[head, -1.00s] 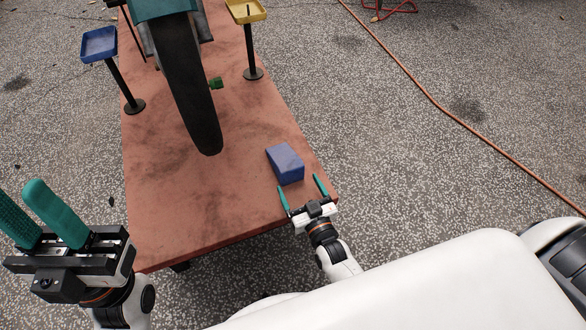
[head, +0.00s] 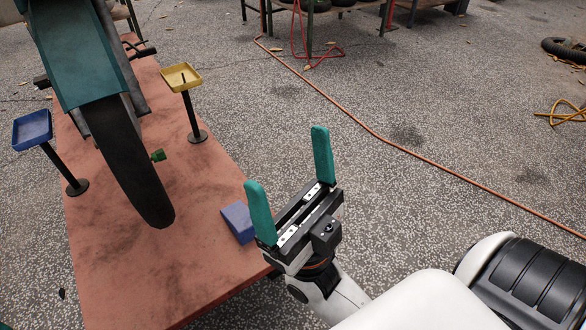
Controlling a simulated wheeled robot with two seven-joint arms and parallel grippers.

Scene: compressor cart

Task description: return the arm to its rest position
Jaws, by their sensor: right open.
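My right gripper (head: 290,180) is open and empty, its two green fingers spread wide and pointing up in the picture. It is raised at the right edge of the reddish platform (head: 150,270). A blue block (head: 237,222) lies on the platform just left of the gripper. The left finger hides part of the block's right side, and I see no finger closed on it. My left gripper is out of view.
A wheeled machine with a dark tyre (head: 130,160) stands on the platform. A blue tray (head: 32,130) and a yellow tray (head: 181,78) stand on posts beside it. An orange hose (head: 400,152) crosses the speckled floor; the floor right of the platform is mostly clear.

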